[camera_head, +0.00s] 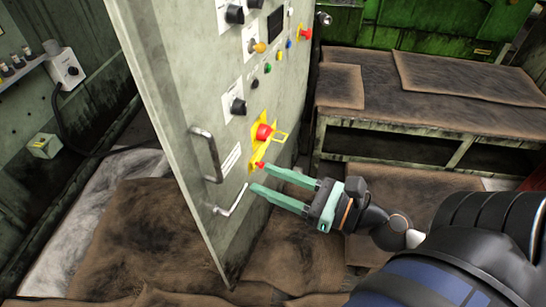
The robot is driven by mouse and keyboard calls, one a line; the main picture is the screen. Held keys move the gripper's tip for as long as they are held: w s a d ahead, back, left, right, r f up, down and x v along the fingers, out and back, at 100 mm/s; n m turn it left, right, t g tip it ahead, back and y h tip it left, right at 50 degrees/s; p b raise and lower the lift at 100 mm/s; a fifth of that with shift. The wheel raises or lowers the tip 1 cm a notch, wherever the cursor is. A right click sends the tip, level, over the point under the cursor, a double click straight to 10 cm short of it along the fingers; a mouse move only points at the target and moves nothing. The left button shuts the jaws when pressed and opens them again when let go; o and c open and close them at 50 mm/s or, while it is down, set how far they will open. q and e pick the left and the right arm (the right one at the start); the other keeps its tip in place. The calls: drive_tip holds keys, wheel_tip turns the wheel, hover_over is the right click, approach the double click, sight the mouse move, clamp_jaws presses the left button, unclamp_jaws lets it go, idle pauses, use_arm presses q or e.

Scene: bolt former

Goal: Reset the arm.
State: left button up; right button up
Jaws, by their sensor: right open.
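My right gripper (256,178) comes in from the right with its two green fingers spread apart and nothing between them. The fingertips are close to the front of the grey control cabinet (185,80), below the red emergency button (264,132) with its yellow guard. The upper fingertip overlaps a small red and yellow part (260,165); I cannot tell whether they touch. The lower fingertip is near the upper end of a thin metal lever (232,203). My left gripper is out of view.
A metal handle (208,155) sticks out from the cabinet's left side. Several knobs and buttons are on the upper panel. A low bench (440,95) with brown mats stands at the back right. Brown mats (130,235) cover the floor. A grey switch box (67,68) hangs on the left wall.

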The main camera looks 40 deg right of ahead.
idle(0.5)
drive_tip(key=w+d+f+m+h, duration=0.15)
drive_tip(key=f+m+h, duration=0.35)
drive_tip(key=m, duration=0.7)
drive_tip(key=w+d+f+m+h, duration=0.1)
drive_tip(key=d+f+m+h, duration=0.1)
drive_tip(key=f+m, duration=0.75)
drive_tip(key=s+a+f+m+g+y, duration=0.1)
drive_tip(key=s+a+f+m+g, duration=0.15)
drive_tip(key=a+f+m, duration=0.45)
drive_tip(key=s+a+f+m+g+y, duration=0.1)
drive_tip(key=s+a+f+m+g, duration=0.2)
drive_tip(key=m, duration=0.6)
use_arm(q)
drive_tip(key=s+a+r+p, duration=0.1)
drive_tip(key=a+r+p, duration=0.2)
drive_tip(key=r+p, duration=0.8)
drive_tip(key=p, duration=0.4)
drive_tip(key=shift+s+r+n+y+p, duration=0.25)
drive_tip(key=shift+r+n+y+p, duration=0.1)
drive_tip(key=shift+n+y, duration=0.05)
use_arm(e)
wheel_tip(320, 180, up, 10)
drive_tip(key=s+d+m+g, duration=0.1)
drive_tip(key=d, duration=0.1)
drive_tip(key=shift+s+m+h, duration=0.15)
drive_tip(key=shift+m+h, duration=0.2)
drive_tip(key=shift+h, duration=0.05)
